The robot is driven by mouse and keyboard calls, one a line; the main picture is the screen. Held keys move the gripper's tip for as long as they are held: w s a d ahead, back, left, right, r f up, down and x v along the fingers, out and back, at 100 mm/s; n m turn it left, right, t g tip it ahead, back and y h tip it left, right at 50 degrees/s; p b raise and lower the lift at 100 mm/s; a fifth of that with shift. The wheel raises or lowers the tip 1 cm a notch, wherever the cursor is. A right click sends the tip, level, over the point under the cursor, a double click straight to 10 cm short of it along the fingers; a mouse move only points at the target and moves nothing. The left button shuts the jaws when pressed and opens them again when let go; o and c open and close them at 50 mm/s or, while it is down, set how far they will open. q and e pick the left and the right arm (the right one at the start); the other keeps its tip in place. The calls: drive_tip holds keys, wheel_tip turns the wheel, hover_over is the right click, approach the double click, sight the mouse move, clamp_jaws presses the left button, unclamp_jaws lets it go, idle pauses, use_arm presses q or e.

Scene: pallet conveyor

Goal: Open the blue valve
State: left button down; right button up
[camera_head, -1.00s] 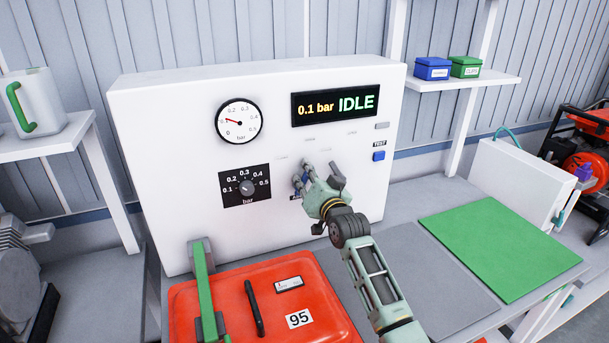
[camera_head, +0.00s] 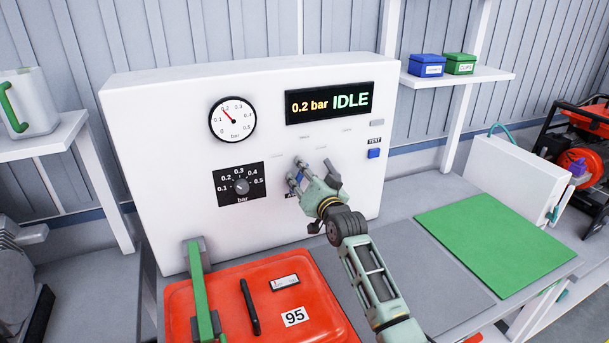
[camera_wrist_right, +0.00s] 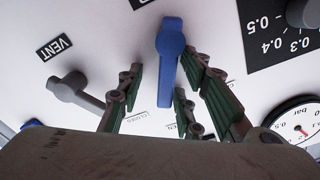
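The blue valve (camera_wrist_right: 170,45) is a lever on the front of the white panel (camera_head: 160,130). In the right wrist view its handle lies between the two fingers of my right gripper (camera_wrist_right: 163,72). The fingers are apart, with a visible gap on the handle's left side; contact on its right side is unclear. In the head view my right gripper (camera_head: 296,173) reaches the panel below the display, and its fingers mostly hide the blue handle. My left gripper is out of view.
A grey lever (camera_wrist_right: 70,88) by a VENT label sits close beside my right gripper. A red case (camera_head: 250,300) stands in front.

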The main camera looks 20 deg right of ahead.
drive_tip(key=shift+a+r, duration=0.1)
drive_tip(key=shift+a, duration=0.05)
drive_tip(key=shift+s, duration=0.25)
drive_tip(key=s, duration=1.1)
drive_tip(key=shift+s+d, duration=0.25)
drive_tip(key=shift+d, duration=0.05)
